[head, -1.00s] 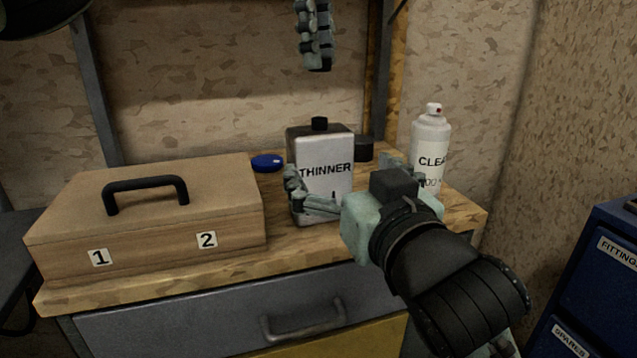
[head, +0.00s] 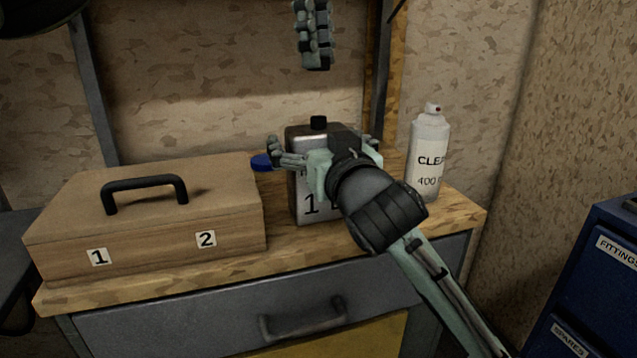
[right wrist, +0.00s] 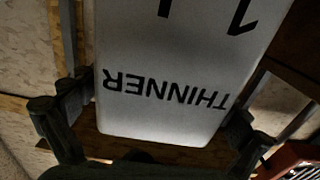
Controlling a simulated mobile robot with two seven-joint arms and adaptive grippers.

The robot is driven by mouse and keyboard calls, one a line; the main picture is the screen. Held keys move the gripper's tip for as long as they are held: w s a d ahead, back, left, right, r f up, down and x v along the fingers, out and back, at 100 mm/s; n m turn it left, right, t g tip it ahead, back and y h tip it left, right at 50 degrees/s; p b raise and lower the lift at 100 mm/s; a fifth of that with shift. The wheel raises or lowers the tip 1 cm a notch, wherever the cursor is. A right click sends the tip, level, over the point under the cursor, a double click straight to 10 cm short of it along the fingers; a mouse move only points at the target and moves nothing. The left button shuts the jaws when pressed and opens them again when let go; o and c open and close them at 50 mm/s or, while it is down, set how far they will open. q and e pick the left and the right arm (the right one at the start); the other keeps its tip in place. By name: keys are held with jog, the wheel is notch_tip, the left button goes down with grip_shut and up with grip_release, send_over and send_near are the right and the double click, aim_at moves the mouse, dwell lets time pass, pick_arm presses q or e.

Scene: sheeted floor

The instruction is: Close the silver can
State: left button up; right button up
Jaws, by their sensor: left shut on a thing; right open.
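The silver can (head: 304,182), lettered THINNER, stands upright on the bench with a black piece (head: 318,123) on its top. Whether that piece is seated tight cannot be told. My right gripper (head: 325,152) is open in front of the can, with its fingers spread to either side; in the right wrist view the can's lettered face (right wrist: 170,75) lies between the fingers. Contact is not clear. My left gripper (head: 317,62) hangs high above the can, fingers pointing down and shut; what it holds cannot be made out.
A wooden box (head: 150,215) with a black handle stands left of the can. A blue lid (head: 262,162) lies between them at the back. A white spray can (head: 428,150) stands to the right. A blue cabinet (head: 600,270) stands at far right.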

jog(key=shift+w, duration=0.2)
jog(key=c, duration=1.6)
pick_arm(q)
send_over(319, 119)
jog(key=shift+w+a+f, duration=0.1)
jog(key=shift+f, duration=1.15)
jog(key=shift+w+a+f, duration=0.1)
jog(key=shift+f, duration=1.15)
pick_arm(e)
jog(key=shift+c, duration=0.2)
pick_arm(q)
jog(key=shift+f, duration=0.1)
jog(key=shift+f, duration=0.8)
jog(key=shift+f, duration=0.55)
